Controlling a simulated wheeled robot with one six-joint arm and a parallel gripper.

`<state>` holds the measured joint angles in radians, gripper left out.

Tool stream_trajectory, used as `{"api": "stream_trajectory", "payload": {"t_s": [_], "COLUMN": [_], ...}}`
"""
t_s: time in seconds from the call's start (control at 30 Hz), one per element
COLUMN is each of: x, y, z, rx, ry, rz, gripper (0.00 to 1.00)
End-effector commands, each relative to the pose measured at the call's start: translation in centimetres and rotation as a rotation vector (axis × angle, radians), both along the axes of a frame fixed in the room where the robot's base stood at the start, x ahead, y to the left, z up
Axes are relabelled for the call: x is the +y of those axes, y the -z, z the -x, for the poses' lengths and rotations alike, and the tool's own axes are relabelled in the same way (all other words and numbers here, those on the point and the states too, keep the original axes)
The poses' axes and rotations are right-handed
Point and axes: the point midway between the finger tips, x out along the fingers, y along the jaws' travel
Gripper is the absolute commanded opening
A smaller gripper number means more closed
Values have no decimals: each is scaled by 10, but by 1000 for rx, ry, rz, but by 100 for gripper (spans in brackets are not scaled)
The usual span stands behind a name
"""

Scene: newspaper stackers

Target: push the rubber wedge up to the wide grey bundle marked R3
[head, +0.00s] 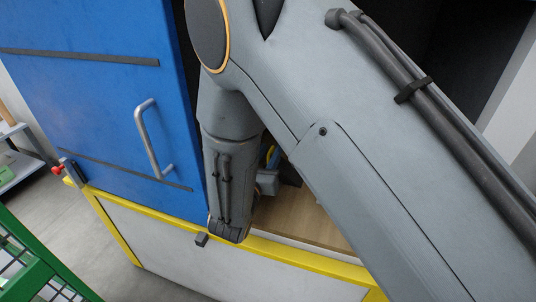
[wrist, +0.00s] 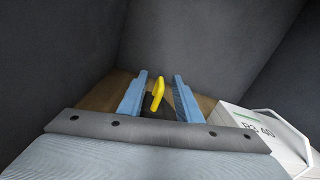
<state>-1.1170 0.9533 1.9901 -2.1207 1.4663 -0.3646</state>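In the wrist view my gripper (wrist: 159,84) is open, its two blue fingers spread apart. A yellow upright piece (wrist: 158,92) stands in the gap, with space on both sides. Under it is a dark block (wrist: 147,104), probably the rubber wedge, mostly hidden by my gripper. A pale grey bundle (wrist: 240,117) with a light strap lies at the lower right, outside the right finger. Its marking looks like R3 40. The wedge and bundle look apart, but their exact gap is hidden. In the head view my arm covers most of the gripper.
Dark grey walls (wrist: 185,35) close in around the wooden floor (wrist: 101,96). In the head view a blue door (head: 100,90) with a metal handle stands left of my arm. A yellow-edged front (head: 290,252) runs below the opening. A green frame (head: 30,270) is at the lower left.

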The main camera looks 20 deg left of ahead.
Motion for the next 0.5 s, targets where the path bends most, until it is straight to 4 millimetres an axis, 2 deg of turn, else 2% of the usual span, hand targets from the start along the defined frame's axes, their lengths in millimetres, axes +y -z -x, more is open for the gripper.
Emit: {"api": "stream_trajectory", "payload": {"t_s": [0.07, 0.27, 0.5], "x": [0, 0, -1], "y": [0, 0, 0], "z": [0, 0, 0], "rx": [0, 0, 0], "ry": [0, 0, 0], "rz": [0, 0, 1], "gripper": [31, 0, 0]}}
